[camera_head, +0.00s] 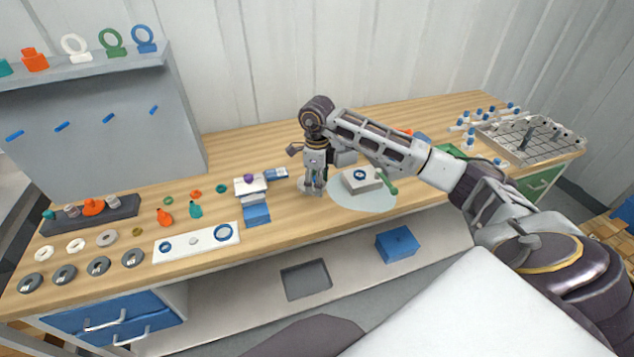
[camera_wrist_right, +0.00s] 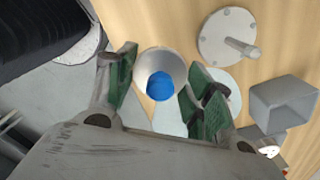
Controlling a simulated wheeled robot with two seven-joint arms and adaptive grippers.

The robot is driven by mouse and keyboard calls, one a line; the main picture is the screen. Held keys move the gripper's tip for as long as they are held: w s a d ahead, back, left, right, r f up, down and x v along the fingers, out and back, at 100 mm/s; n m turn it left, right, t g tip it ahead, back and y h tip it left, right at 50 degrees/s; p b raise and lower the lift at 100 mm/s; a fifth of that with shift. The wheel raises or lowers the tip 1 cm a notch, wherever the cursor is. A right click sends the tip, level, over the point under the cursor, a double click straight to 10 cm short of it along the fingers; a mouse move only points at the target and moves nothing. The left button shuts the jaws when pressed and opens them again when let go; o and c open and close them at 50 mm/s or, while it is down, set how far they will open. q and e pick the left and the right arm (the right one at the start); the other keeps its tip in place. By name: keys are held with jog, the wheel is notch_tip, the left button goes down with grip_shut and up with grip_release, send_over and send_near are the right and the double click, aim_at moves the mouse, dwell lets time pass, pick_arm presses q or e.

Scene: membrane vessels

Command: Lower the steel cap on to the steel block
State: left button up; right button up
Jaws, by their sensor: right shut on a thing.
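The steel block (camera_head: 362,182) sits on a pale round mat (camera_head: 348,200), with a blue ring (camera_head: 360,174) on top. My right gripper (camera_head: 314,188) points down left of the block, apart from it. In the right wrist view its green-padded fingers (camera_wrist_right: 162,88) are on either side of a round grey piece with a blue middle (camera_wrist_right: 144,67), which looks like the steel cap. In the head view the fingers mostly hide this piece, and its height above the table is unclear. My left gripper is not in view.
The wrist view shows a round plate with a post (camera_wrist_right: 212,42) and a grey box (camera_wrist_right: 285,102) nearby. A green-handled tool (camera_head: 388,183) lies right of the block. Blue boxes (camera_head: 257,215) stand left of the gripper. A metal rack (camera_head: 545,142) is far right.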

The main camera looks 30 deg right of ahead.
jog(key=shift+r, duration=0.15)
jog(key=shift+r+p, duration=1.05)
jog(key=shift+r, duration=0.85)
jog(key=shift+s+f, duration=0.2)
jog(key=shift+f, duration=0.15)
jog(key=shift+f, duration=0.15)
